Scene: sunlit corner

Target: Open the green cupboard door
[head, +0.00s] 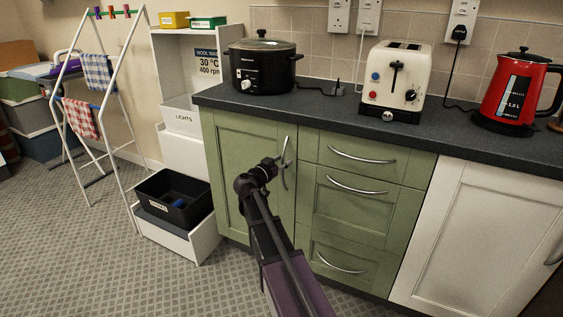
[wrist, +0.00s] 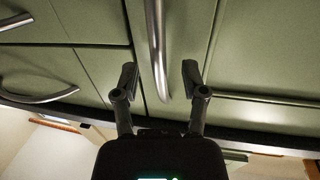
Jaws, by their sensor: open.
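The green cupboard door (head: 240,172) is at the left end of the counter unit in the head view and looks shut. Its upright curved metal handle (head: 285,170) is near its right edge. My gripper (head: 277,164) is at the handle's height, in front of the door. In the wrist view my gripper (wrist: 160,85) is open, with one finger on each side of the handle (wrist: 157,50). A gap shows between each finger and the handle. The door panel (wrist: 265,60) fills the right of that view.
Green drawers (head: 350,190) with curved handles are right of the door, then a white cupboard (head: 485,235). A white shelf unit (head: 180,190) with a black box (head: 175,197) stands close left of it. The counter (head: 335,106) holds a slow cooker, toaster and red kettle. Carpet (head: 110,265) at front left is clear.

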